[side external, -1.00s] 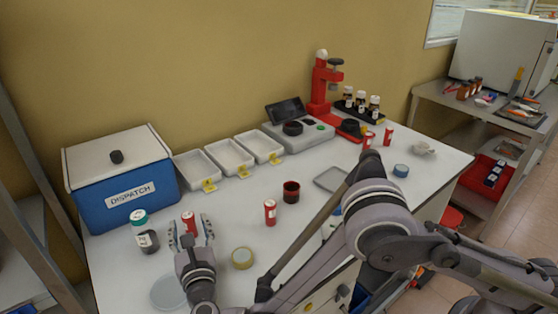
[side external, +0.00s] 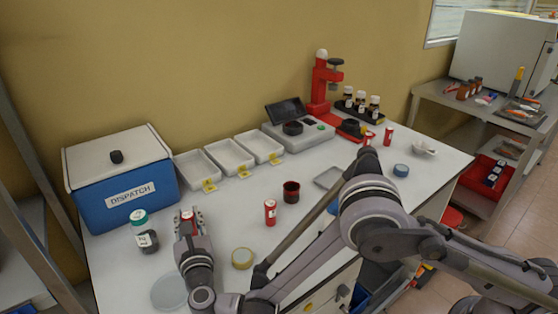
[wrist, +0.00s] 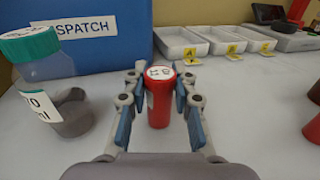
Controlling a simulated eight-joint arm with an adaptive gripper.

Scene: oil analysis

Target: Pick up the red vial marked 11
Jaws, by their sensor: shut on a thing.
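A red vial with a white top label (wrist: 159,98) stands upright between the fingers of my gripper (wrist: 160,82) in the wrist view. The marks on its label are too small to read surely. My gripper is shut on this vial, with the blue pads at its sides. In the side view the vial's top (side external: 187,214) shows between the fingers (side external: 188,221), and its lower part is hidden by my gripper. Another red vial (side external: 270,212) stands apart to the right. Two more red vials (side external: 388,135) (side external: 368,139) stand near the far right.
A teal-capped jar (side external: 145,232) stands close left of my gripper. The blue dispatch box (side external: 122,180) is behind it. White trays (side external: 198,170), a dark red cup (side external: 291,192) and a yellow tape roll (side external: 242,258) are to the right. Free table lies between the vials.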

